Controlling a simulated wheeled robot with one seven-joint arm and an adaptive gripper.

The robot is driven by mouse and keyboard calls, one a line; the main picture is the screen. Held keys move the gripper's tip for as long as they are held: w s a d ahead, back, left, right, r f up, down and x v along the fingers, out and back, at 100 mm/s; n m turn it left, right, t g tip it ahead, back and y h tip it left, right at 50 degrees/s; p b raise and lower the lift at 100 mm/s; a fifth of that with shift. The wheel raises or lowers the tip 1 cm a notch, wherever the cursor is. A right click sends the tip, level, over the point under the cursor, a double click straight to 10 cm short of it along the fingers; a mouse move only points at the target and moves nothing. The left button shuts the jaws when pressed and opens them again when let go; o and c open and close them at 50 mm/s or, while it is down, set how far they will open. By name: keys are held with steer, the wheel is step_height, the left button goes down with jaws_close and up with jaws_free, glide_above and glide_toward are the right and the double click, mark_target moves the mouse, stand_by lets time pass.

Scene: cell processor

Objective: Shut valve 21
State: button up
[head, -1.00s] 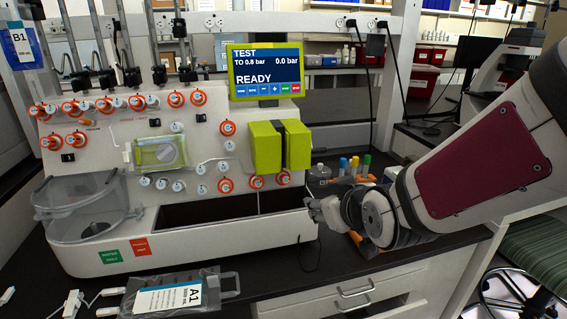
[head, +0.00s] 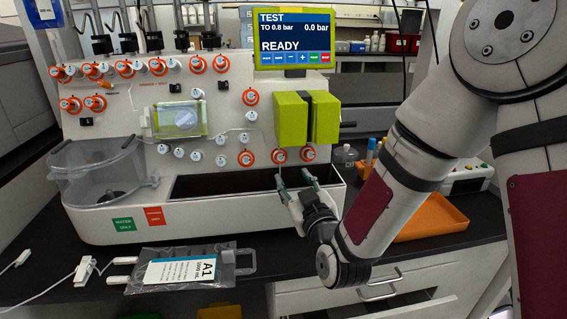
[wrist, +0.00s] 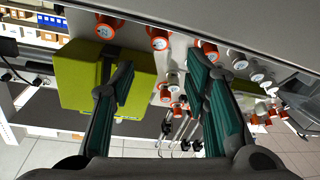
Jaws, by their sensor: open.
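The white cell processor (head: 215,215) carries rows of round valves with white caps, many ringed in orange. I cannot read which is valve 21. My gripper (head: 295,180) is open and empty, just below the orange-ringed valves (head: 280,155) (head: 308,154) under the green blocks. Another orange-ringed valve (head: 246,158) is to their left. In the wrist view, my open gripper (wrist: 160,64) has one orange-ringed valve (wrist: 159,38) showing between and beyond its fingertips. Other orange-ringed valves show left (wrist: 105,27) and right (wrist: 208,50) of it. No contact is visible.
Green blocks (head: 292,119) stick out above my gripper. The screen (head: 292,36) reads READY. An open recess (head: 230,187) lies below the panel. A labelled bag (head: 185,270) lies on the dark bench, and an orange tray (head: 430,217) is at right.

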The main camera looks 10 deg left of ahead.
mark_target(281, 159)
steer(key=x, duration=1)
jaws_close()
